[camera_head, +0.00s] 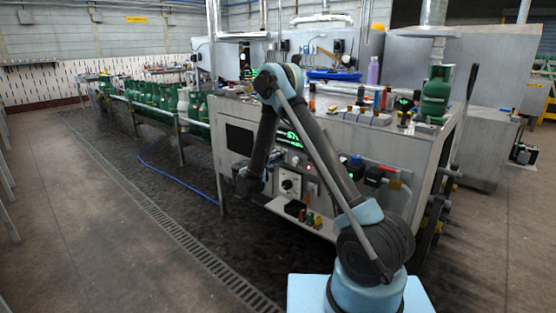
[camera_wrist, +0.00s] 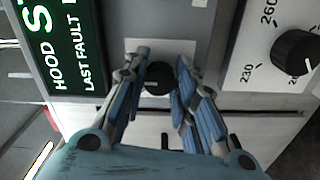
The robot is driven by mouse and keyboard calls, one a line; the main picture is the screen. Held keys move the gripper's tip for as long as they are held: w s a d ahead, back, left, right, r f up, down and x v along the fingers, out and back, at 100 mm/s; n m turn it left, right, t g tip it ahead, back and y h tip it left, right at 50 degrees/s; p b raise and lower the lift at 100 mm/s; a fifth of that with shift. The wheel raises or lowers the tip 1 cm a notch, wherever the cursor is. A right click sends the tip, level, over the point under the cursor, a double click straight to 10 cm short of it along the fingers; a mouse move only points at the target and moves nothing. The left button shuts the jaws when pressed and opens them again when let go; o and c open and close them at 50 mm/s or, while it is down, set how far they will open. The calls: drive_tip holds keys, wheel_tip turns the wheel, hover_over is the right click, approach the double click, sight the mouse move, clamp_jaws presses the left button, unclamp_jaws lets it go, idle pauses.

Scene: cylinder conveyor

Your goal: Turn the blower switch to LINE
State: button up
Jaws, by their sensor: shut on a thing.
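A small black switch knob (camera_wrist: 158,82) sits on a pale plate (camera_wrist: 160,48) on the grey panel in the wrist view. Its label and pointer cannot be read, so its setting is not clear. My gripper (camera_wrist: 158,70) is shut on the knob, with one blue finger on its left and one on its right. In the head view, my arm reaches down to the front of the metal cabinet (camera_head: 390,160), and the switch is hidden behind it.
A green-lettered display (camera_wrist: 68,45) is left of the switch. A larger black dial (camera_wrist: 295,52) with a temperature scale is to the right. In the head view, red and black valve fittings (camera_head: 375,174) stick out from the cabinet front. Open floor lies left.

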drive_tip(key=shift+f+m, duration=0.1)
drive_tip(key=shift+m, duration=0.3)
drive_tip(key=o, duration=1.1)
drive_tip(key=shift+c, duration=0.2)
drive_tip(key=v, duration=1.2)
drive_tip(key=shift+a, duration=0.1)
